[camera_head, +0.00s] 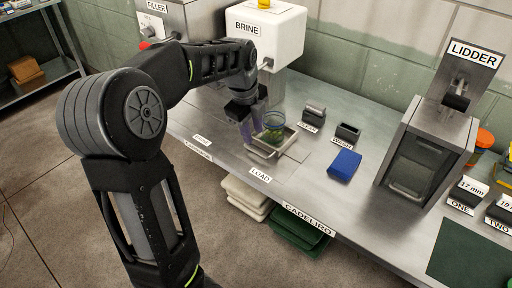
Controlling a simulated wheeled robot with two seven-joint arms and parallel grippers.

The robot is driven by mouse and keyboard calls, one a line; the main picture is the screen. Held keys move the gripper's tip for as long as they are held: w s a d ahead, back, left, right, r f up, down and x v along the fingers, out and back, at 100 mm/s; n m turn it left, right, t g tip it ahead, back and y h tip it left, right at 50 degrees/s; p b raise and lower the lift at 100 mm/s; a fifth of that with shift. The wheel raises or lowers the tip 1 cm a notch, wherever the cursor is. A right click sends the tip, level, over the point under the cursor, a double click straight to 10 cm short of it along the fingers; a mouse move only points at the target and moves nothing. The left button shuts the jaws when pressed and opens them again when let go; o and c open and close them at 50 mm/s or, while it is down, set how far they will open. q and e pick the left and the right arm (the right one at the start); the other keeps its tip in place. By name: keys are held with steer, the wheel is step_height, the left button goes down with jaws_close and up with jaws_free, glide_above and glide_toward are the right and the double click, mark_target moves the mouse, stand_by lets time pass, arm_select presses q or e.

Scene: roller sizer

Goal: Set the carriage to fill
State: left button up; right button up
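The carriage (263,153), a small metal tray with a front handle, sits on the steel bench just behind the LOAD label (260,174). A glass jar (274,127) with green contents stands upright in it. My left gripper (250,130) points down at the left side of the carriage and jar. My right gripper is out of view.
The FILLER machine (157,22) and white BRINE machine (285,35) stand behind. The LIDDER (425,155) is at right. A blue sponge-like block (344,165) and small labelled blocks lie right of the carriage. The bench between block and LIDDER is clear.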

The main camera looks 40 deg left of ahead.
mark_target(256, 153)
arm_select(q)
steer(key=shift+f, duration=0.1)
steer(key=shift+w+f+p, duration=0.2)
steer(key=shift+w+f, duration=0.05)
steer(key=shift+f, duration=1)
steer(key=shift+w+f+p, duration=0.15)
steer(key=shift+w+f, duration=0.15)
steer(key=shift+f, duration=1)
steer(key=shift+w+f+p, duration=0.2)
steer(key=shift+w+f, duration=0.05)
steer(key=shift+f, duration=1)
steer(key=shift+c, duration=0.4)
jaws_close()
